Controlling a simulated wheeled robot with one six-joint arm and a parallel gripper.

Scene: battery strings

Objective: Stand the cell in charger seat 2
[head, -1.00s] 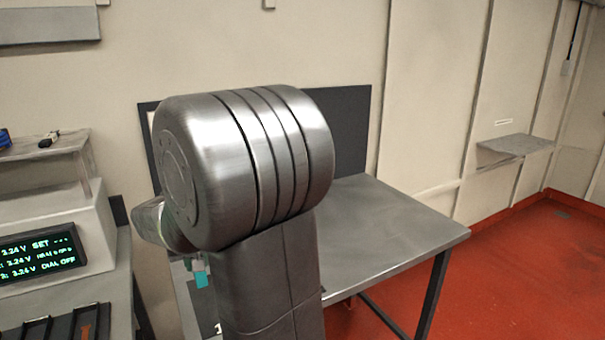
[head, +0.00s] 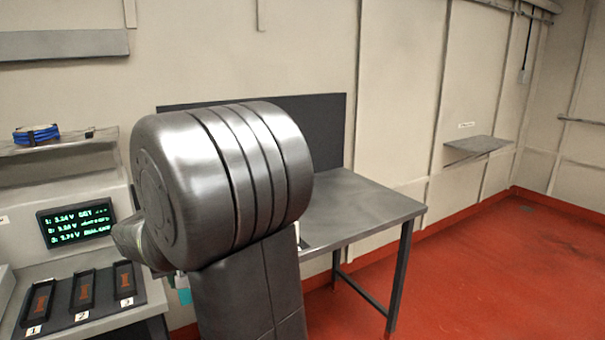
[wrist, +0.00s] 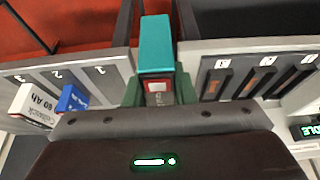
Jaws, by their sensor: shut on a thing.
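My gripper (wrist: 158,95) is shut on a cell (wrist: 156,45) with a teal body and a red and white label near the green fingers. In the head view my arm hides the gripper; a small teal patch (head: 184,296) below it looks like the cell. The charger (head: 105,312) stands at lower left in the head view, with three dark seats labelled 1, 2, 3. Seat 2 (head: 83,291) is the middle one and looks empty, with a brown strip inside. The charger seats also show at right in the wrist view (wrist: 250,85), apart from the held cell.
A green-lettered display (head: 75,222) stands behind the charger. A shelf (head: 70,146) above bears a blue coil. A steel table (head: 365,205) stands at right, with open red floor beyond. In the wrist view, a numbered rack (wrist: 100,72) at left holds a white cell and a blue cell.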

